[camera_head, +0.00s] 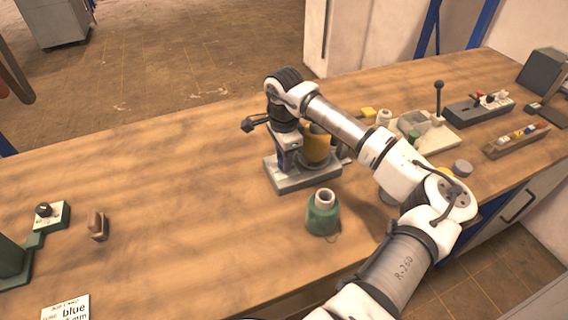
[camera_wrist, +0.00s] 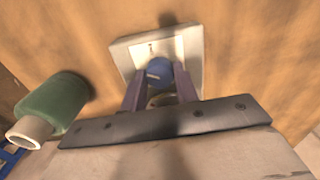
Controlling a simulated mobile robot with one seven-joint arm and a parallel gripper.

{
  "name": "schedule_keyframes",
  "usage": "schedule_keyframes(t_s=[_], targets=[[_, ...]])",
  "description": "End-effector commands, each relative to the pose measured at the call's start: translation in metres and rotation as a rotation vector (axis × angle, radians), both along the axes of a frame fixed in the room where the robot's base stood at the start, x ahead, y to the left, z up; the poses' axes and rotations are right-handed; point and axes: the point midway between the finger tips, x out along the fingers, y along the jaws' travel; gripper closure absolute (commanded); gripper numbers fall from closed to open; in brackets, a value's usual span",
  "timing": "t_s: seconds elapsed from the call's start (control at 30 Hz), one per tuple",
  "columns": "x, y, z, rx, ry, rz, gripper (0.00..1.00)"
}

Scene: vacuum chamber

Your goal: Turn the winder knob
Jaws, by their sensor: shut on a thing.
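The winder has a grey base (camera_head: 288,184) near the middle of the bench, with a yellow spool (camera_head: 318,148) standing on it. My gripper (camera_head: 288,158) points down over the left part of this base; my arm hides some of the winder. In the wrist view, a round blue knob (camera_wrist: 159,68) sits on a pale plate (camera_wrist: 193,48), between the two fingers of my gripper (camera_wrist: 160,80). The fingers are shut on the knob, one on each side. The wrist view is blurred and the exact contact is hard to see.
A green spool with a pale top (camera_head: 323,217) stands just in front of the winder; it also shows in the wrist view (camera_wrist: 58,103). To the right are a lever device (camera_head: 437,128) and a tray of small parts (camera_head: 517,140). The bench left of the winder is mostly clear.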

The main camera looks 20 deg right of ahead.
Motion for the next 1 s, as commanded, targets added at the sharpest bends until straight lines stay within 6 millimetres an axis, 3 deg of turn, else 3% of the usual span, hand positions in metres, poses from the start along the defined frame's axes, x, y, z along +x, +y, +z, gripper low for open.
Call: schedule_keyframes(t_s=[0.6, 1.0], targets=[[0.0002, -0.0004, -0.0033, -0.003, -0.003, -0.562, 0.93], [0.0001, -0.0003, -0.0007, -0.001, -0.002, -0.774, 0.93]])
